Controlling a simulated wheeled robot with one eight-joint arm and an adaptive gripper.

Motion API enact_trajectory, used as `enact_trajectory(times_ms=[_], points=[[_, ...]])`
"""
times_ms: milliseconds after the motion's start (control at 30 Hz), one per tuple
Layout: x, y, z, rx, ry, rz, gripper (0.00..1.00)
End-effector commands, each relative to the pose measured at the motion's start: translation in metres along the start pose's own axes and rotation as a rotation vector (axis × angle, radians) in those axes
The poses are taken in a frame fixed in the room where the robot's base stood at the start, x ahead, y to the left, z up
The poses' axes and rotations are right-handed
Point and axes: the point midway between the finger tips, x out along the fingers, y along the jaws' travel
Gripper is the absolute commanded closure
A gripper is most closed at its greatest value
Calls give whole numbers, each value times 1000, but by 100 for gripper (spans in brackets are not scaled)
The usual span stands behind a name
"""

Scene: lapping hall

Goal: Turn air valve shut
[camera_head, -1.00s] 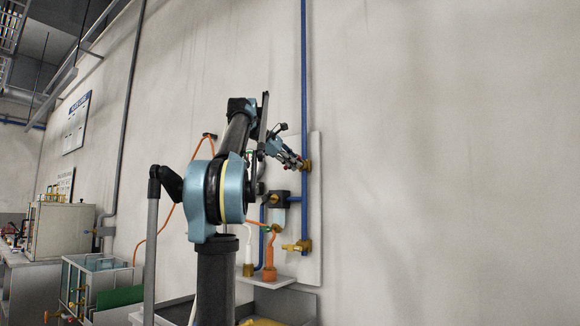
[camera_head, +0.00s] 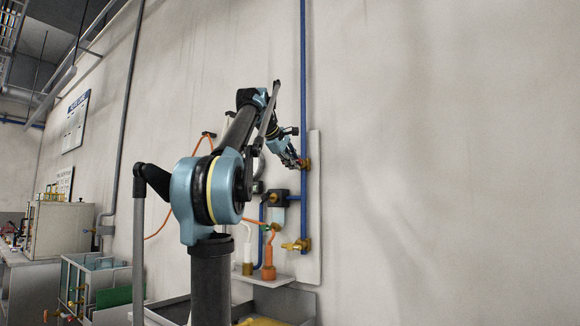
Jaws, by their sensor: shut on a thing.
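The air valve (camera_head: 307,164) is a small brass fitting on the blue vertical pipe (camera_head: 304,80) on the wall panel. My gripper (camera_head: 300,163) is at the valve's left side and is shut on its handle, as far as this small view shows. The handle itself is mostly hidden by the fingers, so its angle cannot be told. My arm reaches up from the lower left and bends down to the valve.
A second brass fitting (camera_head: 297,245) sits lower on the pipe. A dark regulator (camera_head: 279,198) and orange bottle (camera_head: 268,264) are below my gripper, the bottle on a small shelf. Benches with a beige cabinet (camera_head: 62,229) stand at left. The wall at right is bare.

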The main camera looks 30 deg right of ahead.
Motion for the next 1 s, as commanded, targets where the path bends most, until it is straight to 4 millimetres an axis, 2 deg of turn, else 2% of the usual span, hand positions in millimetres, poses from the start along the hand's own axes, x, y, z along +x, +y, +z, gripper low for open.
enact_trajectory(times_ms=[300,333,400,767,867,1000], points=[[0,-2,0,4,-1,-5,100],[0,-2,0,4,-1,-5,81],[0,-2,0,3,-1,-5,66],[-1,-1,0,1,0,-2,65],[-7,-1,0,1,1,-2,65],[-26,-1,-1,0,1,-3,65]])
